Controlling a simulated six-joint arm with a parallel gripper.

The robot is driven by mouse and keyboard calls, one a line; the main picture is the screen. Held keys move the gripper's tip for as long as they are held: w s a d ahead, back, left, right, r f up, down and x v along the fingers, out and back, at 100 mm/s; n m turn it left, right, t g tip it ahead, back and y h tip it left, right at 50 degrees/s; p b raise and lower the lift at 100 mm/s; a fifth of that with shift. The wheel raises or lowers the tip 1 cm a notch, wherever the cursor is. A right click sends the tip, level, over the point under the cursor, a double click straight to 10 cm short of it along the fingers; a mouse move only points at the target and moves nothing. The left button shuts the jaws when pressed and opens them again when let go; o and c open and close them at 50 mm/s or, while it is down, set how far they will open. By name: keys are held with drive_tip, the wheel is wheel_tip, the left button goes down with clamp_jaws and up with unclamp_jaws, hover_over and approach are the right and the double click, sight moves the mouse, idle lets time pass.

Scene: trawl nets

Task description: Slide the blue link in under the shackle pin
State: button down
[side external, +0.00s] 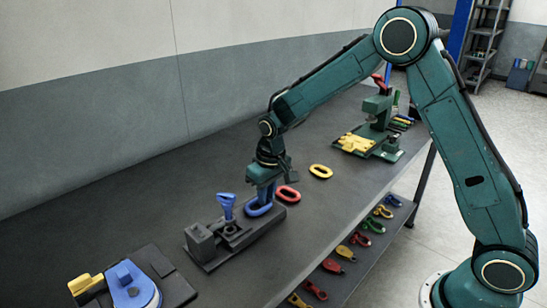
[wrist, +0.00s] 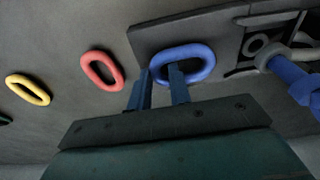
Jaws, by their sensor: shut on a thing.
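The blue link (side external: 258,213) is an oval ring at the right end of a dark fixture plate, and it also shows in the wrist view (wrist: 187,48). My gripper (side external: 262,193) points down and is shut on the link's left part; in the wrist view one finger of my gripper (wrist: 161,74) is inside the ring and one outside. The shackle (wrist: 255,43) is grey and sits on the fixture, apart from the link. The blue pin (side external: 226,203) stands up at the shackle in the side view; its blue part (wrist: 292,78) is at the wrist view's right edge.
A red link (side external: 288,193) and a yellow link (side external: 320,171) lie on the dark bench beyond my gripper. A blue and yellow tool (side external: 130,287) sits at the front left. A green press-like machine (side external: 378,118) stands farther back. Coloured shackles lie on a lower shelf.

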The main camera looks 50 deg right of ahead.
sight(271, 202)
drive_tip(key=shift+f, duration=0.15)
drive_tip(key=c, duration=1.3)
unclamp_jaws()
drive_tip(key=shift+s+r, duration=0.25)
drive_tip(key=shift+r, duration=2)
drive_tip(key=shift+s+r, duration=0.3)
drive_tip(key=shift+r, duration=2)
drive_tip(key=shift+s+r, duration=0.25)
drive_tip(key=shift+r, duration=2)
